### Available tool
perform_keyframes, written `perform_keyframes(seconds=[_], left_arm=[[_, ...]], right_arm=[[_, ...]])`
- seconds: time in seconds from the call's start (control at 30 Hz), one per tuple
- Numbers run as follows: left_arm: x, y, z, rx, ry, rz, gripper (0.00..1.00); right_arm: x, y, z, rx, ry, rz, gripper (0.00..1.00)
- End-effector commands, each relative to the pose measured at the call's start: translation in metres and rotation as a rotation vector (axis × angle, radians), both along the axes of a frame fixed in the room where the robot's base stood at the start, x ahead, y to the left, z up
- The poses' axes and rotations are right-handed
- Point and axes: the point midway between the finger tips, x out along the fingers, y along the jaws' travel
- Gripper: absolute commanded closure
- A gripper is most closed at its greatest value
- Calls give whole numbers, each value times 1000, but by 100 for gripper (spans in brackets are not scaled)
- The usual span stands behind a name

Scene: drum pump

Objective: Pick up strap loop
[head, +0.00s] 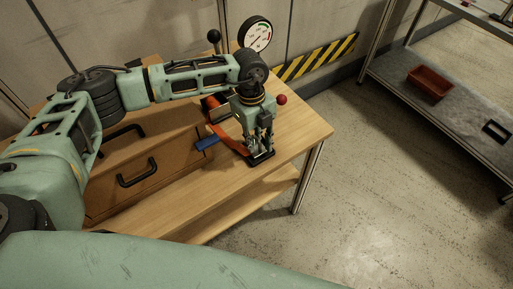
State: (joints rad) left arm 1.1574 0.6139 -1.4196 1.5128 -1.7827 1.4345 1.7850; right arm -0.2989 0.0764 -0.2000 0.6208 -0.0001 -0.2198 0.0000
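An orange-red strap (226,137) curves down the wooden table beside my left gripper. I take it to be the strap loop, though the gripper hides part of it. My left gripper (260,149) points down over the table top, just right of the strap. A black piece (262,159) lies directly under its fingertips. The view is too small to tell whether the fingers are open or closed on anything. My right gripper is out of view.
A blue handle (207,143) sticks out left of the strap. A pressure gauge (255,36), a black-knobbed lever (214,37) and a red knob (282,99) stand close by. A brown case (150,175) is on the left. A metal shelf holds a red bin (430,84).

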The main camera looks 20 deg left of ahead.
Motion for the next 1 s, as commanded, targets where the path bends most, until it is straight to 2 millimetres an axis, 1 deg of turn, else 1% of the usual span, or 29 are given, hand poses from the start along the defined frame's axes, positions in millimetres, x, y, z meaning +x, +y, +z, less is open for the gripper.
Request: perform_keyframes(seconds=[0.03,0.23,0.77,0.87,0.97,1.0], left_arm=[[0,0,0,0,0,0,83],[0,0,0,0,0,0,100],[1,0,3,-2,-2,0,100],[1,0,11,-2,-3,0,100],[2,0,27,-1,-5,1,100],[2,0,35,-3,-7,0,100]], right_arm=[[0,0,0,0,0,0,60],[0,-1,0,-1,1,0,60],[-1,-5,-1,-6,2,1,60],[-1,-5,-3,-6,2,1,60],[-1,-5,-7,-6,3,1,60],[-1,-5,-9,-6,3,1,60]])
